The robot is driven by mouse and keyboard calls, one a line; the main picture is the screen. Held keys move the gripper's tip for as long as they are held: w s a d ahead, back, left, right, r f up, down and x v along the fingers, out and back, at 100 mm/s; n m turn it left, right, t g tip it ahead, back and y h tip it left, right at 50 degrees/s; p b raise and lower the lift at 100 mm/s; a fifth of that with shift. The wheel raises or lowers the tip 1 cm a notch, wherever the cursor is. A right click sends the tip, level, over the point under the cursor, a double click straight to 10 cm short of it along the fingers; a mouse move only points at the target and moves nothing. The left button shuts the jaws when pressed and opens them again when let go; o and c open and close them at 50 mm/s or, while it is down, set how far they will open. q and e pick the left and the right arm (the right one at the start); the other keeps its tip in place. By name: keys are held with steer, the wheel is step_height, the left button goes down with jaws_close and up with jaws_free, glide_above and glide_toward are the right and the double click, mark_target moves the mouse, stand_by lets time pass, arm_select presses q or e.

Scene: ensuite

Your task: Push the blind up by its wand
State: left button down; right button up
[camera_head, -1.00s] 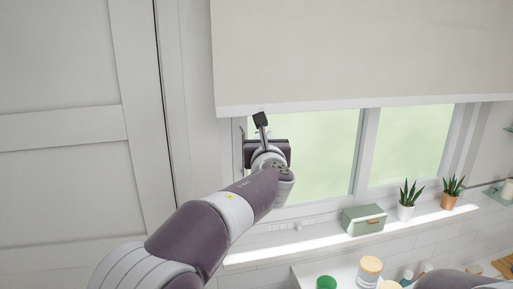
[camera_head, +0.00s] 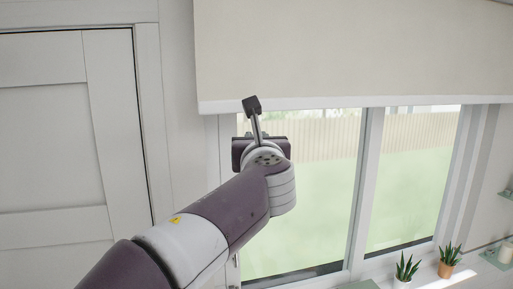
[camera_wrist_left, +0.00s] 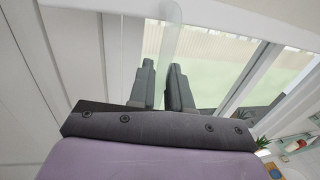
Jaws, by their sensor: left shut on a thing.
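The cream roller blind (camera_head: 350,50) hangs over the upper part of the window, its white bottom bar (camera_head: 350,102) level with the top of my left wrist. A pale, translucent wand (camera_wrist_left: 172,38) shows in the left wrist view, rising from between the fingers. My left gripper (camera_wrist_left: 163,78) is shut on this wand. In the head view my left arm reaches up to the window's left side, just below the bar; its wrist hides the fingers and wand there. My right gripper is not in view.
The window (camera_head: 305,190) is uncovered below the blind. A white panelled door (camera_head: 60,140) stands left of it. Potted plants (camera_head: 405,270) (camera_head: 447,262) stand on the sill at lower right, with a shelf (camera_head: 497,258) beyond.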

arm_select(q)
steer(key=shift+r, duration=0.25)
steer(key=c, duration=1.3)
jaws_free()
steer(key=shift+o, duration=0.2)
steer(key=shift+w+f, duration=0.1)
steer(key=shift+w, duration=0.05)
steer(key=s+b, duration=0.6)
steer(key=s, duration=0.6)
steer(key=shift+s, duration=0.35)
